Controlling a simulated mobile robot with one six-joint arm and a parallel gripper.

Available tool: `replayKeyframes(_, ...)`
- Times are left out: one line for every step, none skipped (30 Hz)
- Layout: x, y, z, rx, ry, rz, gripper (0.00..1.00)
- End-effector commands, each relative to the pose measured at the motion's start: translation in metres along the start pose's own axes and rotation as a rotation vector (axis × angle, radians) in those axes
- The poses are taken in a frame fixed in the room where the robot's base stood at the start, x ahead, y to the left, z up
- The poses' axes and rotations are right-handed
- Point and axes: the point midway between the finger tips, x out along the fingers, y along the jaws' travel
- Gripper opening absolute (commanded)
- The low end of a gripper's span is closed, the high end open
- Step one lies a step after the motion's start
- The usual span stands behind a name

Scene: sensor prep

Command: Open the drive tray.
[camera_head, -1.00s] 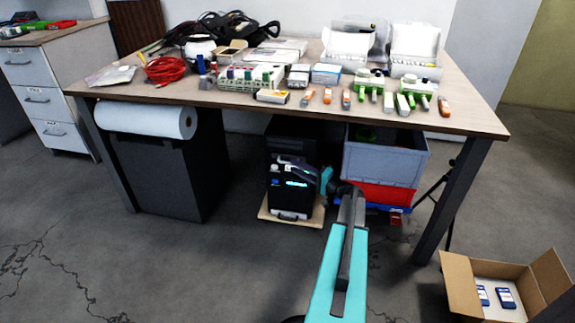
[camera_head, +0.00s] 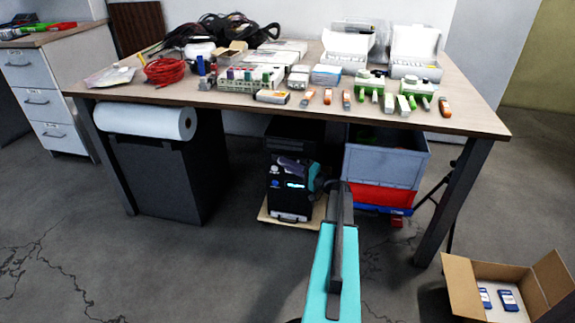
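A black computer tower (camera_head: 290,204) stands on a light wooden board (camera_head: 264,215) on the floor under the table. Its front shows a small blue-white lit display and a blue round mark. A drive tray cannot be made out clearly on this front; my arm and gripper cover its upper part. My gripper (camera_head: 287,169) is small and dark in the head view, in front of the tower's upper front. I cannot tell whether it touches the tower or how its fingers are set.
The wooden table (camera_head: 460,118) above holds several sensors, cases and cables. A grey crate (camera_head: 385,162) over a red one stands right of the tower. A dark cabinet (camera_head: 165,180) stands left. An open cardboard box (camera_head: 462,290) is at lower right. Floor in front is clear.

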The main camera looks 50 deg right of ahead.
Motion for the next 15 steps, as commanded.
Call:
replayKeyframes(0.0,0.0,0.0,0.0,0.0,-0.001,0.0)
replayKeyframes(0.0,0.0,0.0,0.0,0.0,-0.001,0.0)
replayKeyframes(0.0,0.0,0.0,0.0,0.0,-0.001,0.0)
replayKeyframes(0.0,0.0,0.0,0.0,0.0,-0.001,0.0)
replayKeyframes(0.0,0.0,0.0,0.0,0.0,-0.001,0.0)
replayKeyframes(0.0,0.0,0.0,0.001,0.0,-0.001,0.0)
replayKeyframes(0.0,0.0,0.0,0.001,0.0,-0.001,0.0)
replayKeyframes(0.0,0.0,0.0,0.001,0.0,-0.002,0.0)
replayKeyframes(-0.001,-0.001,0.001,0.001,0.0,-0.002,0.0)
replayKeyframes(-0.001,-0.001,0.002,0.001,0.0,-0.002,0.0)
replayKeyframes(-0.002,-0.001,0.003,0.001,0.0,-0.002,0.0)
replayKeyframes(-0.002,-0.001,0.005,0.001,0.0,-0.002,0.0)
replayKeyframes(-0.003,-0.002,0.007,0.001,0.0,-0.002,0.0)
replayKeyframes(-0.004,-0.002,0.009,0.001,0.0,-0.002,0.0)
replayKeyframes(-0.005,-0.002,0.012,0.001,0.0,-0.002,0.0)
